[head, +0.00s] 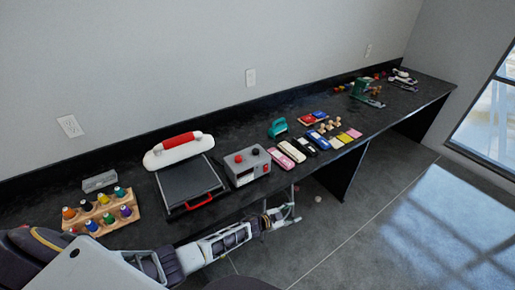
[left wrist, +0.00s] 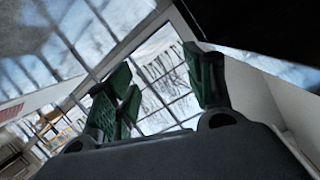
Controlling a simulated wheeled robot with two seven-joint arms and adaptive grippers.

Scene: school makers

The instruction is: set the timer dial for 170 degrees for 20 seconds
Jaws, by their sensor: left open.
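The timer box (head: 247,165) is a small grey-white control box on the black bench, right of the black press. Two knobs show on its top, one dark and one red, and a small red display is on its front. Which knob is the timer dial and its setting are too small to tell. My left gripper (head: 290,210) is in front of and below the bench edge, right of the box and apart from it. In the left wrist view my left gripper (left wrist: 162,78) has its green fingers spread, with nothing between them. My right gripper is not in view.
A black press (head: 187,183) with a red front handle is left of the box. A wooden rack (head: 103,212) of colored bottles stands at the left. Pink and white cases (head: 282,160) lie close right of the box. Open floor (head: 385,225) is at the right.

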